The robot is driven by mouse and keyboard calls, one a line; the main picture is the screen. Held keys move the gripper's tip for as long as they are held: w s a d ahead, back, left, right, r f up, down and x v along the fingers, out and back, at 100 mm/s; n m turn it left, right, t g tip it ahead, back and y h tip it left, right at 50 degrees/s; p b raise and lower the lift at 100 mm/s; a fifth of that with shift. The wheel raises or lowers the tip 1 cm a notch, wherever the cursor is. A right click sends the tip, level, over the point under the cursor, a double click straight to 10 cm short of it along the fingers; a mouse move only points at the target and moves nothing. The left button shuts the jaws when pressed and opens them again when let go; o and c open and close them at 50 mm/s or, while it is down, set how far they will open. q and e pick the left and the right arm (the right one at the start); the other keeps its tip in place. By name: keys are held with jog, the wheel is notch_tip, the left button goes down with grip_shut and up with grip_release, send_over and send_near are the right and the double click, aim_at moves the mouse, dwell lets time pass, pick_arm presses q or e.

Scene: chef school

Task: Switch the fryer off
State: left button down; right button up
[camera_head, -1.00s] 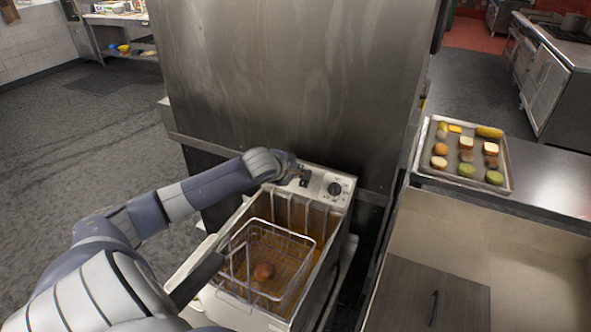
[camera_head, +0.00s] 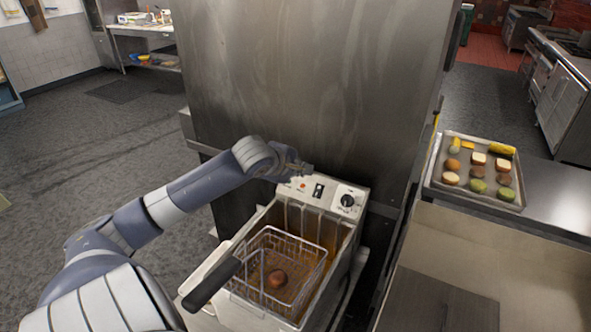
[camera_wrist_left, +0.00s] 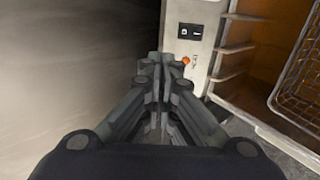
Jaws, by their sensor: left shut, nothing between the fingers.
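The fryer (camera_head: 350,222) stands against the steel cabinet, with oil and a wire basket (camera_head: 258,274) inside. A round brown item (camera_head: 277,278) lies in the basket. The sloped control panel (camera_head: 332,195) carries a black rocker switch (camera_head: 319,191), an orange light (camera_head: 302,187) and a round dial (camera_head: 347,200). The switch (camera_wrist_left: 190,31) and the orange light (camera_wrist_left: 186,60) also show in the left wrist view. My left gripper (camera_head: 308,169) is shut and empty at the panel's back left, apart from the switch. Its closed fingers (camera_wrist_left: 160,62) are left of the light in the wrist view. My right gripper is not in view.
A tray (camera_head: 436,178) of buns, patties and vegetables sits on the counter right of the fryer. The tall steel cabinet (camera_head: 310,80) stands close behind the panel. The basket's black handle (camera_head: 212,284) sticks out at the front left. Open floor lies to the left.

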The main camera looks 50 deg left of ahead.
pick_arm(q)
jog(key=shift+v, duration=1.25)
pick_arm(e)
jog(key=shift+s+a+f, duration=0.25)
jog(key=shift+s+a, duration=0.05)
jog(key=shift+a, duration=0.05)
pick_arm(q)
jog(key=shift+w+d+r, duration=0.15)
jog(key=shift+r, duration=0.05)
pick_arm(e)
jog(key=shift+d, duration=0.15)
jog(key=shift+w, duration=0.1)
